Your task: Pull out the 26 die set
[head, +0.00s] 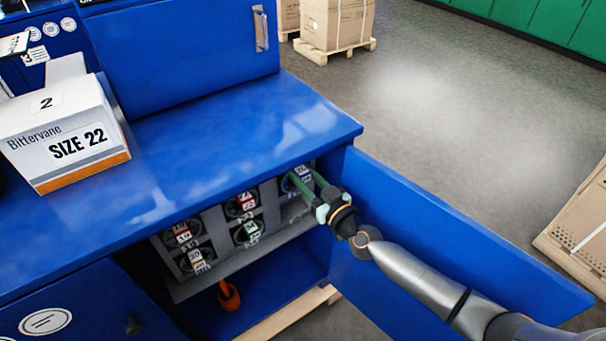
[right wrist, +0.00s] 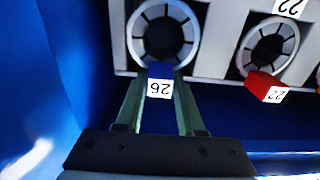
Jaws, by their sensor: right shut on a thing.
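The 26 die set (right wrist: 163,32) is a grey segmented ring with a dark centre and a blue tab bearing an upside-down 26 label in the right wrist view. It sits in the grey rack (right wrist: 210,40). In the head view the 26 die set (head: 302,172) is at the top right of the rack, partly hidden by my gripper. My right gripper (head: 297,178) reaches in from the right with its green fingers. In the right wrist view my right gripper (right wrist: 161,90) is shut on the blue tab, one finger on each side. My left gripper is not in view.
A 22 die set with a red tab (right wrist: 266,87) sits beside it. Several other labelled die sets fill the rack. The blue cabinet door (head: 450,240) stands open beside my right arm. A white SIZE 22 box (head: 65,130) stands on the blue top. An orange object (head: 229,296) lies below the rack.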

